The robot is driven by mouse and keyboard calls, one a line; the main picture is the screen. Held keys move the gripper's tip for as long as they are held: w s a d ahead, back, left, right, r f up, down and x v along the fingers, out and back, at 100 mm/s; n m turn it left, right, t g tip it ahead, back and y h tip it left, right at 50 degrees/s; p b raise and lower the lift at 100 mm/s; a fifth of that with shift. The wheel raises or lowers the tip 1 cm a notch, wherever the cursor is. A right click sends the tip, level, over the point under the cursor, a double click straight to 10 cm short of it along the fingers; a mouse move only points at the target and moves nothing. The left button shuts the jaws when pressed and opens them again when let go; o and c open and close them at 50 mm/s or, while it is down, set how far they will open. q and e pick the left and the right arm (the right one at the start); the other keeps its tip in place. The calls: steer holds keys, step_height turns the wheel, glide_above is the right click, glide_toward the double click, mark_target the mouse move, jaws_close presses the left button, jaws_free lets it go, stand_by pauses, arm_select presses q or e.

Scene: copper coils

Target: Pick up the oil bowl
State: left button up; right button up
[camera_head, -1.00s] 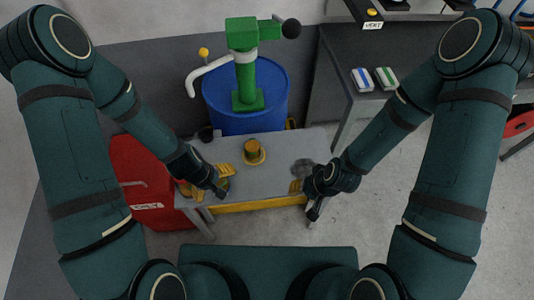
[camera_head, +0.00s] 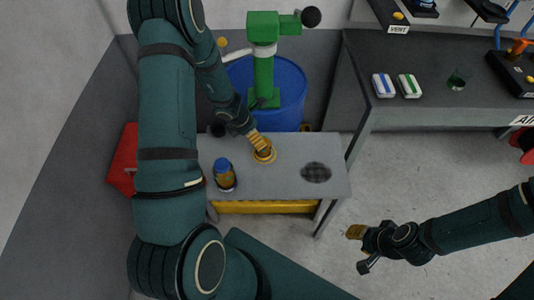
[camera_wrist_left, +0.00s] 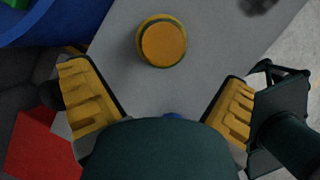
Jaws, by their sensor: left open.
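A round yellow container with a dark yellow rim, likely the oil bowl (camera_head: 264,157), stands on the grey bench (camera_head: 290,190). The left gripper (camera_head: 258,143) partly covers it in the head view. In the left wrist view the same bowl (camera_wrist_left: 163,43) lies beyond the fingertips, between their lines and apart from them. My left gripper (camera_wrist_left: 155,75) is open with nothing between its yellow fingers. My right gripper (camera_head: 357,232) is over the floor at the bench's front right, away from the bowl; its finger gap is not clear.
A blue-lidded jar (camera_head: 223,176) stands left of the bowl. A dark round mesh patch (camera_head: 316,172) is on the bench at right. Behind stand a blue drum (camera_head: 285,95) and green pump (camera_head: 263,70). A red box (camera_head: 124,160) is left of the bench.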

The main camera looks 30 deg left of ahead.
arm_select(q)
steer(key=b+x, duration=0.3)
steer(key=x, duration=0.7)
steer(key=shift+d, duration=0.2)
steer(key=shift+r, duration=0.1)
steer(key=shift+s, duration=0.1)
steer(key=shift+c, duration=0.3)
steer(key=c, duration=1.3)
